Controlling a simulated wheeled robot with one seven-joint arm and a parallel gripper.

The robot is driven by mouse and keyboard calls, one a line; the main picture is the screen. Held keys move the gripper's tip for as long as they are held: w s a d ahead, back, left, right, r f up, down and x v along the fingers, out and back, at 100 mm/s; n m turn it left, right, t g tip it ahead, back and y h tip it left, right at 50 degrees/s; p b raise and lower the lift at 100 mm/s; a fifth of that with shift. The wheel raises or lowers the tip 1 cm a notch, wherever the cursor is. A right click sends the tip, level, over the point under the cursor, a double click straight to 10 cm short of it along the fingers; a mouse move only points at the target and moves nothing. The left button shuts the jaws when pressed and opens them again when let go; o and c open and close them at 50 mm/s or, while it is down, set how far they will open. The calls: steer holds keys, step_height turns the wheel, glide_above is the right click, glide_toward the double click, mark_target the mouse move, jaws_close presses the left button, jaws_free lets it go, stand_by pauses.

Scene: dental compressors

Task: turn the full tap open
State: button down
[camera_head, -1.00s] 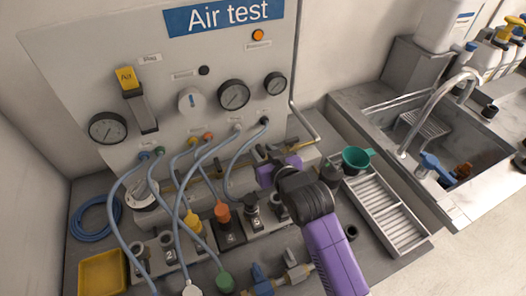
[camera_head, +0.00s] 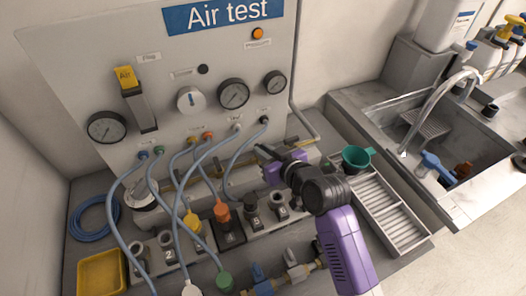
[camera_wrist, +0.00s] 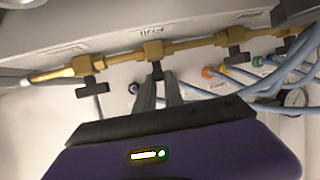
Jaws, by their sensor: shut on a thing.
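A brass pipe (camera_wrist: 200,44) carries a row of small taps with black handles. My gripper (camera_wrist: 158,88) is shut on the black handle of the middle tap (camera_wrist: 157,70), with one grey finger on each side of it. The label by this tap is upside down and too blurred to read surely. In the head view my purple gripper (camera_head: 272,168) is at the right end of the pipe, below the gauge panel. My wrist hides much of the tap there.
Another tap (camera_wrist: 93,88) is left of the held one, and one (camera_wrist: 238,57) is to its right. Blue hoses (camera_head: 205,165) hang left of my gripper. A green funnel (camera_head: 357,158) and a slatted tray (camera_head: 388,208) stand to the right. A sink (camera_head: 465,150) lies farther right.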

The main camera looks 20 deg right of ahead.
steer(key=n+y+b, duration=0.2)
steer(key=d+n+g+y+b, duration=0.1)
steer(key=y+b, duration=0.1)
steer(key=shift+w+f+n, duration=0.15)
steer(key=shift+f+n, duration=0.1)
steer(key=shift+n, duration=0.05)
steer(key=n+g+y+b, duration=0.2)
steer(key=n+y+b, duration=0.1)
steer(key=shift+w+r, duration=0.1)
steer(key=shift+r, duration=0.1)
steer(key=shift+n+g+b, duration=0.3)
steer(key=shift+n+g, duration=0.1)
steer(key=shift+g, duration=0.1)
steer(key=c, duration=1.4)
jaws_free()
steer(key=shift+c, duration=0.2)
steer(key=v, duration=0.7)
steer(key=shift+s+d, duration=0.2)
steer(key=shift+d, duration=0.15)
steer(key=shift+r, duration=0.1)
